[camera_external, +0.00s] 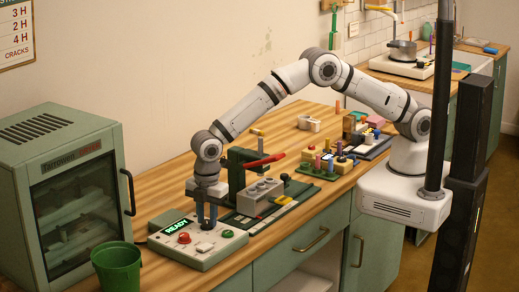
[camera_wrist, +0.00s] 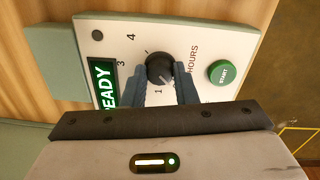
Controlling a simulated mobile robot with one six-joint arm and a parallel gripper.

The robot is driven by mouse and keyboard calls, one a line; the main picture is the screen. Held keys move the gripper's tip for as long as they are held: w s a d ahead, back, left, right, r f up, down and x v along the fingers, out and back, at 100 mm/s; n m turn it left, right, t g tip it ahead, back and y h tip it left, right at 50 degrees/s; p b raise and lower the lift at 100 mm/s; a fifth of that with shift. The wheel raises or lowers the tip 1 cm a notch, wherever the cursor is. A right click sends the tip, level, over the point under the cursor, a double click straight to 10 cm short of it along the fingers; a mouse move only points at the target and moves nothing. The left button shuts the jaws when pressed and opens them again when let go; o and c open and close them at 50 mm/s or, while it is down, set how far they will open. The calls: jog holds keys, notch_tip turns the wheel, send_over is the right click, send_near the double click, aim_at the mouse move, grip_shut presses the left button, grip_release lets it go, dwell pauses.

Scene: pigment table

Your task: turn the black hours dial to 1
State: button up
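The black hours dial (camera_wrist: 159,68) sits on a pale panel, beside the word HOURS. The digits 3, 4 and 1 show around it; its pointer is hard to make out. My gripper (camera_wrist: 161,75) has one finger on each side of the dial, close against its sides, and seems shut on it. A finger covers part of the scale between 1 and 3. In the outside view my gripper (camera_external: 207,214) points straight down at the control box (camera_external: 205,255), and the dial is hidden behind the fingers.
The green START button (camera_wrist: 222,73) is right of the dial, and the READY display (camera_wrist: 103,85) is left. A green bucket (camera_external: 117,268) and an oven (camera_external: 75,190) stand left; a green press (camera_external: 240,170) stands behind.

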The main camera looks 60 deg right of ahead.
jog(key=c, duration=0.4)
jog(key=shift+c, duration=0.2)
jog(key=shift+f+m+b, duration=0.1)
jog(key=shift+m+b, duration=0.2)
jog(key=shift+b, duration=0.1)
jog(key=m+b, duration=0.2)
jog(key=shift+m, duration=0.3)
jog(key=m+b, duration=0.2)
jog(key=m, duration=0.3)
jog(key=shift+m+b, duration=0.3)
jog(key=shift+m, duration=0.1)
jog(key=o, duration=1)
jog(key=shift+r, duration=0.2)
